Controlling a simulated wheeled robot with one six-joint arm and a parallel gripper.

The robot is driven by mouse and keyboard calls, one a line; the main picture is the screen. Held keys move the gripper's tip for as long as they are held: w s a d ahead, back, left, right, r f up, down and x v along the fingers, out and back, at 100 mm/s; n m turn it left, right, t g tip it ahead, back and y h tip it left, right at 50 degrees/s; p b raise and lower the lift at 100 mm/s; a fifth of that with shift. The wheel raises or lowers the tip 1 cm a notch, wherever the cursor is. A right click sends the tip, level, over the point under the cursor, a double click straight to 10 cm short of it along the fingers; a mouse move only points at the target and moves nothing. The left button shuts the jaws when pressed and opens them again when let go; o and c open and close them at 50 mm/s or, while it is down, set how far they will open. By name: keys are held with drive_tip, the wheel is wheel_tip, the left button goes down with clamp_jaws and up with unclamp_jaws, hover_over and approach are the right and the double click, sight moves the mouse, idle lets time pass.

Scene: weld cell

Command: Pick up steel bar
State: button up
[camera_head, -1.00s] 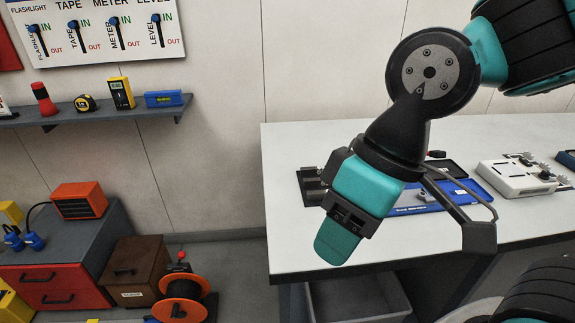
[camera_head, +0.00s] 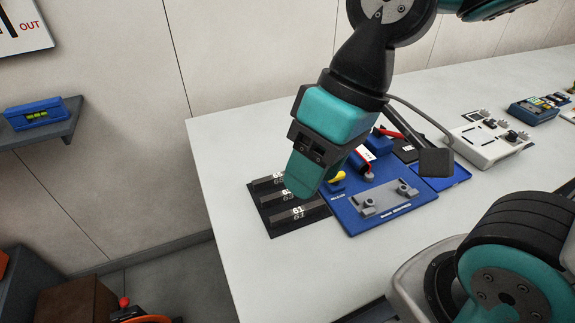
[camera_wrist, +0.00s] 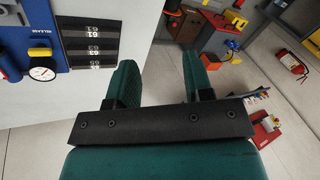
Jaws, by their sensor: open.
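Dark steel bars lie on a black mat (camera_head: 262,219) at the left end of the white table. The nearest bar (camera_head: 299,216) is marked 61; the others behind it are partly hidden by my gripper. In the wrist view the bars (camera_wrist: 90,44) and their labels show at upper left, off to the side of the fingers. My gripper (camera_head: 303,180) appears over the bars in the head view; its height above them is hard to judge. In the wrist view my gripper (camera_wrist: 163,72) is open, with only floor visible between its two green fingers.
A blue fixture board (camera_head: 350,228) with a grey clamp block lies right of the bars. A white device (camera_head: 487,143) stands farther right on the white table (camera_head: 225,165). A wall shelf (camera_head: 45,133) holds a blue level at left. The table's left front is clear.

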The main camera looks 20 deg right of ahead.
drive_tip(key=w+d+f+m+b, duration=0.2)
drive_tip(key=w+m, duration=0.4)
drive_tip(key=w, duration=0.1)
drive_tip(key=w+d+f+m+b, duration=0.1)
drive_tip(key=w+d+m+b, duration=0.1)
drive_tip(key=w+m, duration=0.4)
drive_tip(key=m+b, duration=0.2)
drive_tip(key=m, duration=1)
approach(278, 175)
drive_tip(key=shift+y, duration=0.3)
drive_tip(key=x, duration=0.1)
drive_tip(key=b+x, duration=0.1)
drive_tip(key=x, duration=0.2)
drive_tip(key=shift+s, duration=0.35)
drive_tip(key=shift+w+d+x, duration=0.1)
drive_tip(key=shift+w+x, duration=0.05)
drive_tip(key=shift+x, duration=1.2)
drive_tip(key=shift+w+d+x, duration=0.1)
drive_tip(key=shift+w+x, duration=0.05)
drive_tip(key=shift+x, duration=1.2)
clamp_jaws()
